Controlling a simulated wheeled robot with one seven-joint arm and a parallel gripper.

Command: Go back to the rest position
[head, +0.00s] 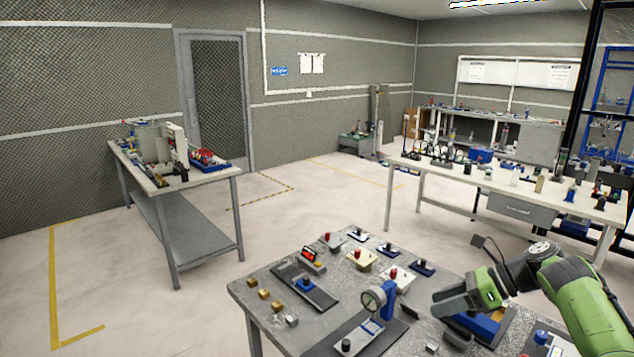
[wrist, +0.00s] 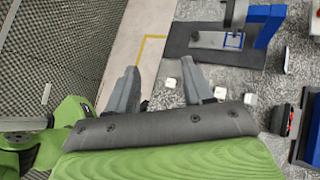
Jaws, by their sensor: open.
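My gripper (head: 447,300) is at the end of my green arm, over the right part of the grey table (head: 262,283) in the head view. In the wrist view my gripper (wrist: 160,75) shows two grey fingers spread apart. Nothing is between them. The fingers point past the table's edge, with pale floor (wrist: 143,45) beyond the left finger.
The table holds a blue stand with a round gauge (head: 374,301), a dark tray (head: 305,286), several small blocks and switch boxes. A workbench (head: 172,182) stands at left, a long bench (head: 440,177) behind. Open floor (head: 290,215) lies between them.

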